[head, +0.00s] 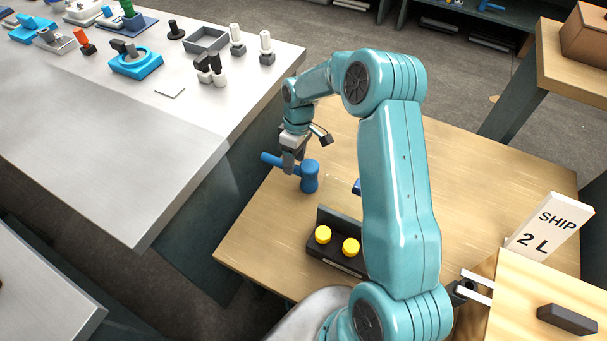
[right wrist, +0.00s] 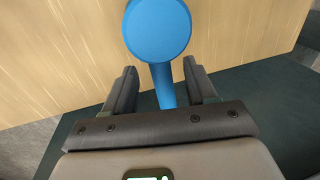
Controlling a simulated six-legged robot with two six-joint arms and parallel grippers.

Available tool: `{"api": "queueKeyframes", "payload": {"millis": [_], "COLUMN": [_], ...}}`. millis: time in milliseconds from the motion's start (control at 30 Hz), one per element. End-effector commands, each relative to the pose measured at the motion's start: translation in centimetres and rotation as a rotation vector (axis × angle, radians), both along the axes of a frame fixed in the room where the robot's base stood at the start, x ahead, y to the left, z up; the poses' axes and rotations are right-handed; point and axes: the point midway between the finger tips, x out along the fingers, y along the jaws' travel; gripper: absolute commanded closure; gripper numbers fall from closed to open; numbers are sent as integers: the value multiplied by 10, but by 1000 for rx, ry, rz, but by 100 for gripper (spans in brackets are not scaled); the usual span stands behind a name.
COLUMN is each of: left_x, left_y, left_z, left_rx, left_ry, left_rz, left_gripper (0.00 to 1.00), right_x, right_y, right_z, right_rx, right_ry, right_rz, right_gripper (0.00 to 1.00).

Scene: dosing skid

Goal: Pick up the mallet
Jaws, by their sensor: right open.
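The blue mallet (head: 310,178) is on the wooden table, with its head to the right and its handle (head: 270,158) reaching left toward the table's edge. My right gripper (head: 288,163) is down at the handle, just left of the head. In the right wrist view the round mallet head (right wrist: 157,28) is beyond the fingers. The handle (right wrist: 163,85) runs between the two dark fingers of my right gripper (right wrist: 160,78), with gaps showing on both sides. The gripper is open. My left gripper is not in view.
A dark holder (head: 334,262) with two yellow-topped items stands near the table's front. A small blue thing (head: 357,187) is partly hidden by my right arm. A SHIP 2 L sign (head: 548,229) is at right. A metal bench (head: 130,150) with several parts stands left, across a gap.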

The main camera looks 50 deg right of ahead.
Motion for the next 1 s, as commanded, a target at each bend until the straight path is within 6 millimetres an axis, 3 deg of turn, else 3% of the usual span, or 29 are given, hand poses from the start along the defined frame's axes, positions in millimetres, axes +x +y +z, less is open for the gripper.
{"api": "queueKeyframes", "payload": {"millis": [33,200,467,667,1000], "left_x": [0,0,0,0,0], "left_y": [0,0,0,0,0], "left_z": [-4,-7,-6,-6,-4], "left_rx": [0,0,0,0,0], "left_ry": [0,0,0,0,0], "left_rz": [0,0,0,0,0], "left_gripper": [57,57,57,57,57], "right_x": [0,0,1,2,2], "right_y": [2,6,6,6,6], "right_z": [-12,-33,-36,-35,-26], "right_rx": [2,1,0,0,-1], "right_ry": [4,2,0,0,-1], "right_rz": [1,0,-1,-1,0], "right_gripper": [44,44,44,100,100]}}
